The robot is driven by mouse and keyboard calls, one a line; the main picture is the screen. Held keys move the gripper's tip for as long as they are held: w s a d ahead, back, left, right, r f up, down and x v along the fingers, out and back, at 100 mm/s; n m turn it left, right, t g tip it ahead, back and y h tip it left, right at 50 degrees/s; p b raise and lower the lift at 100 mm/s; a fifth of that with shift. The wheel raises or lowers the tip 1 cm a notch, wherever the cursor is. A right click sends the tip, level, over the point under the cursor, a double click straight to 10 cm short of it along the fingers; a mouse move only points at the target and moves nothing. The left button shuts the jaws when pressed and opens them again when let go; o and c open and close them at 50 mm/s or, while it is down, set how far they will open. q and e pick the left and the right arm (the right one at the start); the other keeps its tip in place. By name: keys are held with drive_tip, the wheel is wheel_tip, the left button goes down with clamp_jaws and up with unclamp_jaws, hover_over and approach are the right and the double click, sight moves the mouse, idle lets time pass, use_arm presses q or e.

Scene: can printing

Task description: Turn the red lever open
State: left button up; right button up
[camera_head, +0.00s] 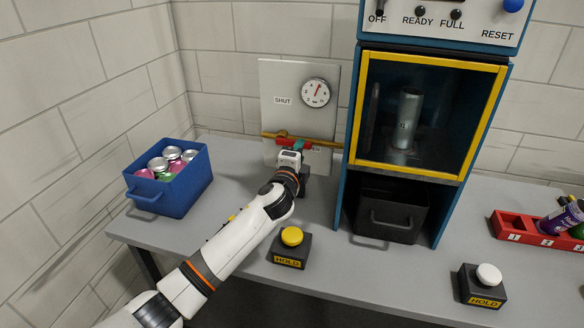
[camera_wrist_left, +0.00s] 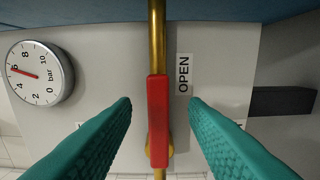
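The red lever (camera_wrist_left: 158,115) lies in line with the brass pipe (camera_wrist_left: 157,35) on a pale panel, beside the OPEN label (camera_wrist_left: 184,75). In the head view the lever (camera_head: 281,139) is partly hidden by my left gripper (camera_head: 297,146). In the left wrist view the two teal fingers of that gripper (camera_wrist_left: 160,102) stand apart, one on each side of the lever, with visible gaps. Whether they reach as deep as the lever is hard to tell. The panel (camera_head: 272,80) also carries a SHUT label and a round gauge (camera_head: 316,92). My right gripper is not in view.
A blue bin (camera_head: 185,193) with cans stands left on the grey table. The blue cabinet (camera_head: 349,120) with a yellow-framed window stands close to the right. A yellow HOLD button (camera_head: 291,236) is in front, and a red rack (camera_head: 508,231) is far right.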

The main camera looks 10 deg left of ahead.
use_arm(q)
drive_tip(key=s, duration=0.7)
drive_tip(key=shift+s+b, duration=0.3)
drive_tip(key=shift+b, duration=0.1)
drive_tip(key=shift+a, duration=0.1)
